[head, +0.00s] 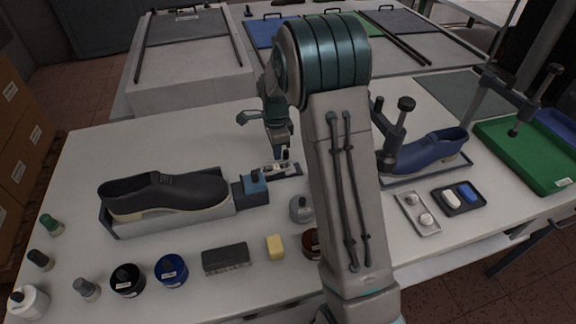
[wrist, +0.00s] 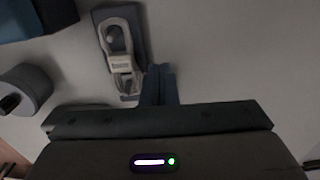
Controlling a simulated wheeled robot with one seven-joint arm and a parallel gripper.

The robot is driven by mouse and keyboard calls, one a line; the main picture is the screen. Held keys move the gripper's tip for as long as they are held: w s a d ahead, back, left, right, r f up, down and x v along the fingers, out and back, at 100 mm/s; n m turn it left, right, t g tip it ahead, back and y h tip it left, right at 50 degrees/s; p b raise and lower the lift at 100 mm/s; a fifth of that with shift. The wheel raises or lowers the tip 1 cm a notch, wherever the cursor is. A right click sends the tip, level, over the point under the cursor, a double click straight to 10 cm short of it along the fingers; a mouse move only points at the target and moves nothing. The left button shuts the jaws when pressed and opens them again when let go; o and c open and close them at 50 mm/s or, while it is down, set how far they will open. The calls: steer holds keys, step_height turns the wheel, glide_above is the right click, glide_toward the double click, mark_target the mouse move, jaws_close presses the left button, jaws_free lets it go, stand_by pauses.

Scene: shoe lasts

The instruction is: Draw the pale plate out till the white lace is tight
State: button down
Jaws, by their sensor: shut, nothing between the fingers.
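The pale plate (wrist: 121,64) shows in the wrist view as a small light block with a dark label, on a narrow dark base (wrist: 140,30). A whitish loop (wrist: 107,38), which looks like the lace, runs from it around a round grey peg (wrist: 112,33). I cannot tell how tight it is. In the head view the same small fixture (head: 277,168) lies on the table just below my gripper (head: 284,155). In the wrist view my gripper (wrist: 159,72) is shut and empty, its fingertips beside the right of the plate. Whether they touch it is unclear.
A black shoe (head: 165,192) lies in a grey tray left of the fixture, with a blue clamp block (head: 251,184) at its end. A blue shoe (head: 428,148) stands at right. Bottles, jars, a brush (head: 226,258) and a yellow block (head: 275,247) line the front.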

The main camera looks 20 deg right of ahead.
steer(key=shift+d, duration=1.15)
stand_by(0.9)
steer(key=shift+a, duration=0.4)
steer(key=shift+a+r+p, duration=0.1)
steer(key=shift+r+p, duration=0.2)
steer(key=shift+r, duration=0.1)
step_height(320, 180, up, 7)
steer(key=p, duration=0.5)
steer(key=shift+r, duration=0.15)
steer(key=s+r+n+t, duration=0.2)
steer(key=s+r+n, duration=0.8)
steer(key=s, duration=0.4)
steer(key=s+a+r+n+t, duration=0.1)
steer(key=s+r+n, duration=0.1)
steer(key=s+n, duration=0.6)
steer(key=s, duration=0.6)
steer(key=shift+a+r, duration=0.25)
steer(key=shift+r, duration=0.1)
